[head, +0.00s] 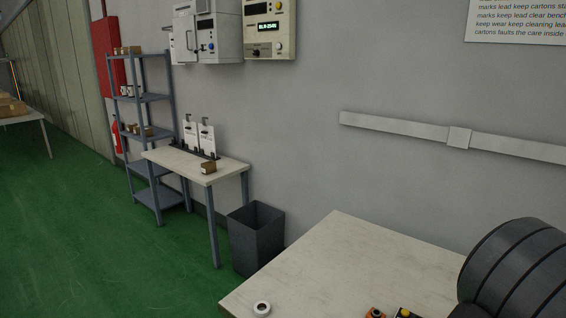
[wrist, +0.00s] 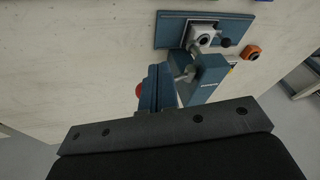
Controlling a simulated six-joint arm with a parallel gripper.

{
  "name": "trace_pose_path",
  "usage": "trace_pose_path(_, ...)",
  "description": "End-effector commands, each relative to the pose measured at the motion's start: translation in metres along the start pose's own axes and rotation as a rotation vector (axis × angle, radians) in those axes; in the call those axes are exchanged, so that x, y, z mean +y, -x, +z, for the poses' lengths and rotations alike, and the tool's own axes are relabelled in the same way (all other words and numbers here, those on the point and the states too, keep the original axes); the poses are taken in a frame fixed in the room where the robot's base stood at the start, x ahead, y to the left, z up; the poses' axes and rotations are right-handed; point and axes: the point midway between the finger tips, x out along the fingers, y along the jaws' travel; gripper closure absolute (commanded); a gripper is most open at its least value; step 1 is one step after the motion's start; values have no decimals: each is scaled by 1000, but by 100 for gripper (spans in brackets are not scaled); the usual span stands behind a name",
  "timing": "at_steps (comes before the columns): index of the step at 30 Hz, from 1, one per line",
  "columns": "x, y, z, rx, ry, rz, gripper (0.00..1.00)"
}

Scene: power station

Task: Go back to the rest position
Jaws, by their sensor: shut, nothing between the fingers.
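My gripper (wrist: 165,128) shows in the wrist view as a dark bar with screws across the lower part. It is shut, with nothing held. Its fingertips are hard to tell from the blue parts beyond the bar. A blue fixture (wrist: 204,82) stands there over the pale bench top (wrist: 85,60), with a blue base plate (wrist: 170,30) further up. Whether the gripper touches the fixture cannot be told. In the head view the gripper is out of sight; a dark ribbed part of my arm shows at the right edge.
A dark bin (head: 256,240), a small table (head: 190,165) and a shelf rack (head: 143,97) stand beyond. A grey rail (head: 400,127) runs along the wall.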

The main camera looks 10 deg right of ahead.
Motion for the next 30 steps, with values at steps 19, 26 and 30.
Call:
trace_pose_path(19,-12,61,-42,93,-10,70,100)
trace_pose_path(26,-18,70,-47,101,2,79,80)
trace_pose_path(30,-18,70,-47,101,3,80,59)
